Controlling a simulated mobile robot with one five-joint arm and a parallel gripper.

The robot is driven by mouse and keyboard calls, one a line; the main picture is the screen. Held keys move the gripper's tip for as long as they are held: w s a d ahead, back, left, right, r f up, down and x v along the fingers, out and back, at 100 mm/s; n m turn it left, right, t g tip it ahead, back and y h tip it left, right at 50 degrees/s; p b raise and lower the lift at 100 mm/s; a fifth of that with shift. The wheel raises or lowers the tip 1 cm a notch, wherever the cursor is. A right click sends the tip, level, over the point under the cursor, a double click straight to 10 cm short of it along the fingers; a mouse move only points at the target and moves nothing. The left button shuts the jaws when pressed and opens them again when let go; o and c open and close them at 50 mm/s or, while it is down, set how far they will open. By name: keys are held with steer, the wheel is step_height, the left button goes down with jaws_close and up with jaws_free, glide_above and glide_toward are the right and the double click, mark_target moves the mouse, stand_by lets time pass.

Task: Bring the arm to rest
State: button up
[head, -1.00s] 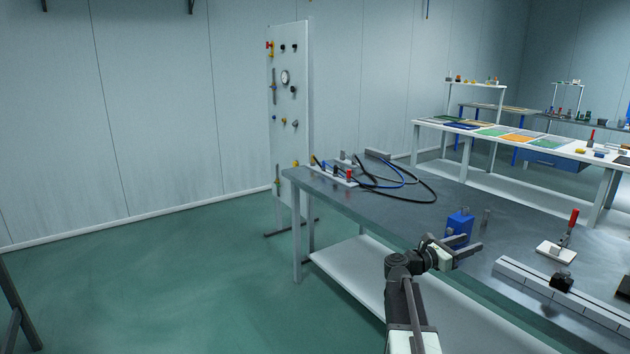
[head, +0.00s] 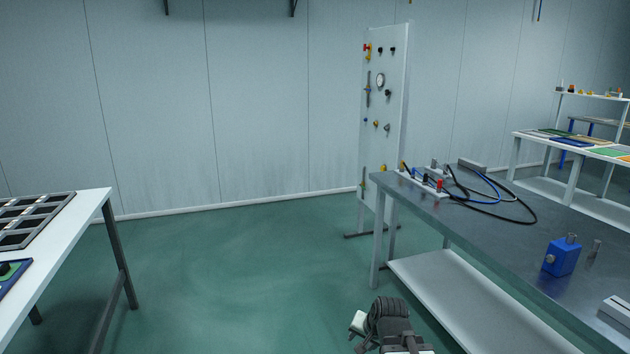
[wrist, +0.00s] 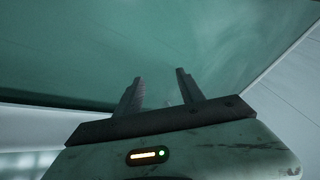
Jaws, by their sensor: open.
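My gripper (wrist: 160,88) shows in the wrist view with its two dark fingers apart and nothing between them. Beyond the fingers is green floor. In the head view my folded arm shows low at the bottom, right of the middle, over the floor in front of the grey bench; its fingers cannot be made out there. The upright white panel (head: 384,150) with a gauge, valves and knobs stands behind the grey bench's left end, well away from my arm.
The grey bench (head: 490,225) at the right carries a blue block (head: 561,257) and a connector strip with black and blue cables (head: 500,200). A white table (head: 70,225) with a dark compartment tray (head: 38,212) stands at the left. Green floor (head: 240,280) between them is clear.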

steer(key=s+d+f+n+g+h, duration=0.1)
steer(key=s+d+n+g, duration=0.15)
steer(key=s, duration=0.35)
steer(key=s+d+f+n+g+h, duration=0.1)
steer(key=s+f+n+g, duration=0.15)
steer(key=s, duration=0.25)
step_height(320, 180, up, 22)
steer(key=p, duration=2.1)
steer(key=shift+s+r+p, duration=0.2)
steer(key=shift+p, duration=0.2)
steer(key=shift+c, duration=1)
